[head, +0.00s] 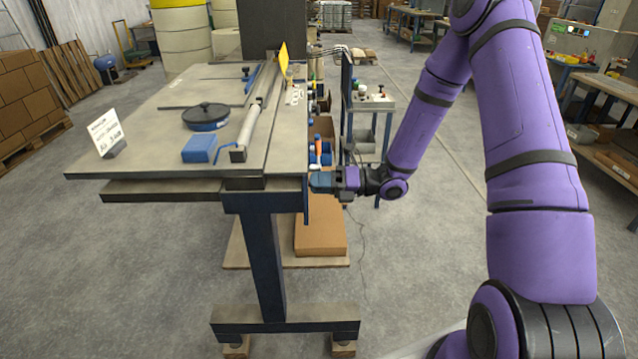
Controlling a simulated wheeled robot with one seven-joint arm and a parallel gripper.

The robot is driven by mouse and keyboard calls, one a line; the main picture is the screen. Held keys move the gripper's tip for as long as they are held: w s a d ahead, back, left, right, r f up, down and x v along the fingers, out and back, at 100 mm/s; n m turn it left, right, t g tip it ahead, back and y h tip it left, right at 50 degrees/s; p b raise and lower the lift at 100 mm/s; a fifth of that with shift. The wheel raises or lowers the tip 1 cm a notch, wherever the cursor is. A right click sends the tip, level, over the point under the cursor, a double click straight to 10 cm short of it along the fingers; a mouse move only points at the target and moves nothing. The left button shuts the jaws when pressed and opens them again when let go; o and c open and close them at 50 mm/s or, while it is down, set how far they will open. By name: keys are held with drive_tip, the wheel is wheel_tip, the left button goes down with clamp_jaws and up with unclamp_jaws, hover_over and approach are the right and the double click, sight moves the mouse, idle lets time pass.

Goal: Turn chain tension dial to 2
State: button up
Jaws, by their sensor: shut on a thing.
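My gripper (318,182) is at the right side of the laminating table (150,158), just below the level of its top and near its front right corner. It points left, with its fingertips against the blue side panel (306,200). It is shut on a small part there, which appears to be the chain tension dial. The fingers hide the dial, so its pointer, its numbers and its setting cannot be read.
An orange-and-white part (318,150) and blue parts sit just behind my gripper. A small grey cart (374,103) stands beyond it. A cardboard box (320,238) lies below on a pallet. On the tabletop are a blue block (199,149) and a round dark pan (206,116).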

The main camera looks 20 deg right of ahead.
drive_tip(key=shift+m, duration=0.6)
drive_tip(key=o, duration=0.9)
drive_tip(key=v, duration=1.1)
drive_tip(key=shift+a+r, duration=0.1)
